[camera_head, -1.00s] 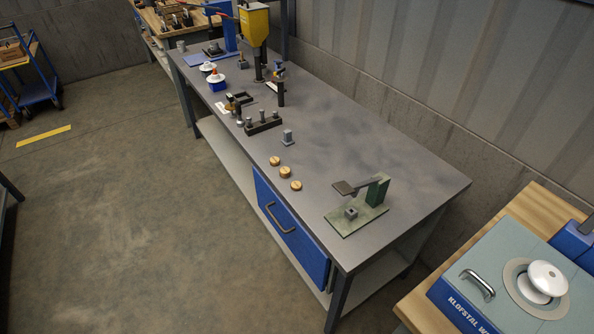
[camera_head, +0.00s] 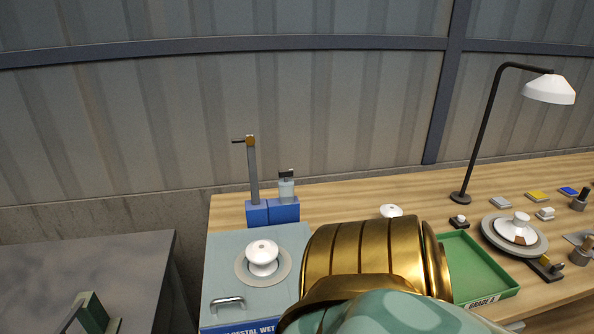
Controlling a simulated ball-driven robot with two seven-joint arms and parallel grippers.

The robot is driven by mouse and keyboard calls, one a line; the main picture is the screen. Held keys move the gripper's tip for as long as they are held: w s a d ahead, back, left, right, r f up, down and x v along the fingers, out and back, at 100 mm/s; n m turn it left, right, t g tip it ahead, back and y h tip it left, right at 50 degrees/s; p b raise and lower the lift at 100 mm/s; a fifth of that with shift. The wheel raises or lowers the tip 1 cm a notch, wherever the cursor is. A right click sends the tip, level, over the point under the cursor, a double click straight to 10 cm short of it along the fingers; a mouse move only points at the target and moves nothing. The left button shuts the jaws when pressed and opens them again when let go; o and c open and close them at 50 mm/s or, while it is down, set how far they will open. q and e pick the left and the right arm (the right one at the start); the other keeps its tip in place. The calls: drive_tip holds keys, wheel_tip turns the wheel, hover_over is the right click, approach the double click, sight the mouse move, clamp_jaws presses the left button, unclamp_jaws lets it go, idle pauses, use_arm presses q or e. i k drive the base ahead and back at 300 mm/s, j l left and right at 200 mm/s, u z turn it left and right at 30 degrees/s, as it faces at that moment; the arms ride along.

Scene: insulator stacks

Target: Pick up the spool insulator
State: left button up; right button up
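A white, glossy spool-shaped insulator (camera_head: 262,256) stands upright on a round grey plate (camera_head: 282,271) set in the pale blue top of a box (camera_head: 225,247). A second white piece (camera_head: 391,210) shows only its top behind a gold and teal part of my own body. A white and brown insulator (camera_head: 516,228) sits on a grey round turntable (camera_head: 488,233) at the right. I cannot tell from its look alone which of these is the spool insulator. Neither gripper shows in the head view.
The wooden bench (camera_head: 330,208) also holds a blue two-block stand with a post (camera_head: 253,185), a green tray (camera_head: 485,273), a black lamp with white shade (camera_head: 549,89) and small parts at right. My gold part covers the bench centre. A grey table (camera_head: 120,262) stands left.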

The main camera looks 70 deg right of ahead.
sight(262, 254)
drive_tip(key=z, duration=2.2)
